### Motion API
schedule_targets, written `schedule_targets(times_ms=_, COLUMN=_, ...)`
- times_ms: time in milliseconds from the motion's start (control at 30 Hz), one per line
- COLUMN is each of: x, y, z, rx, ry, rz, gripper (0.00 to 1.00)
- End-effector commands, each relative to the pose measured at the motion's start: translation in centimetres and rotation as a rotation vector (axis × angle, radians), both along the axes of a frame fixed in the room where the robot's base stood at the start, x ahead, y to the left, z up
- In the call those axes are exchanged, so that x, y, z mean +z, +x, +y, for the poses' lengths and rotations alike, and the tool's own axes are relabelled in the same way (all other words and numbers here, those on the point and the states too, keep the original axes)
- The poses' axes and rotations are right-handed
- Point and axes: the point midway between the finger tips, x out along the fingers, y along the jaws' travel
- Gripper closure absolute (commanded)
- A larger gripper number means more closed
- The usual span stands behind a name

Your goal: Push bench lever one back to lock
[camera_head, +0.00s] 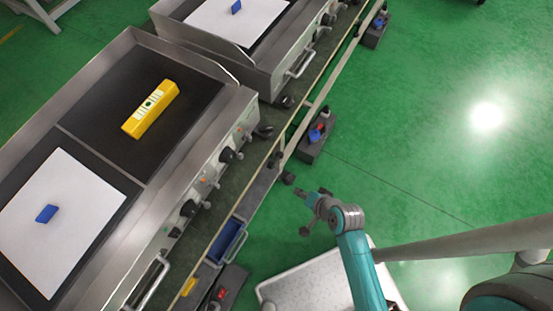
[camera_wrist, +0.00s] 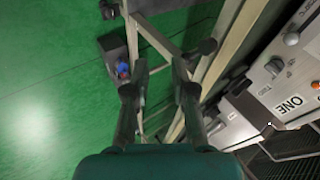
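A black-knobbed lever (camera_head: 288,178) sticks out from the lower frame of the near bench in the head view; I cannot tell for sure that it is bench lever one. In the wrist view a dark rounded knob (camera_wrist: 207,46) shows just beyond and right of my right fingertip, beside a pale frame rail. A bench panel labelled ONE (camera_wrist: 290,103) is at the right. My gripper (camera_head: 308,197) is just right of and below the lever in the head view. In the wrist view my gripper (camera_wrist: 160,66) has its fingers apart, with nothing between them.
A dark box with red and blue buttons (camera_head: 310,145) stands on the floor. Open green floor (camera_head: 420,130) lies to the right.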

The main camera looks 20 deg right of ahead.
Motion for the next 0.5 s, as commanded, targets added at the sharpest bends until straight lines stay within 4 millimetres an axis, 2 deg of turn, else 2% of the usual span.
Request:
schedule_targets(times_ms=33, x=-0.2, y=1.7, z=-0.3, rx=-0.014, ry=0.042, rz=0.025, gripper=0.75)
schedule_targets(times_ms=233, x=-0.6, y=6.7, z=-0.9, rx=-0.056, ry=0.213, rz=0.158, gripper=0.75)
schedule_targets(times_ms=500, x=1.6, y=12.1, z=-2.5, rx=-0.080, ry=0.397, rz=0.330, gripper=0.75)
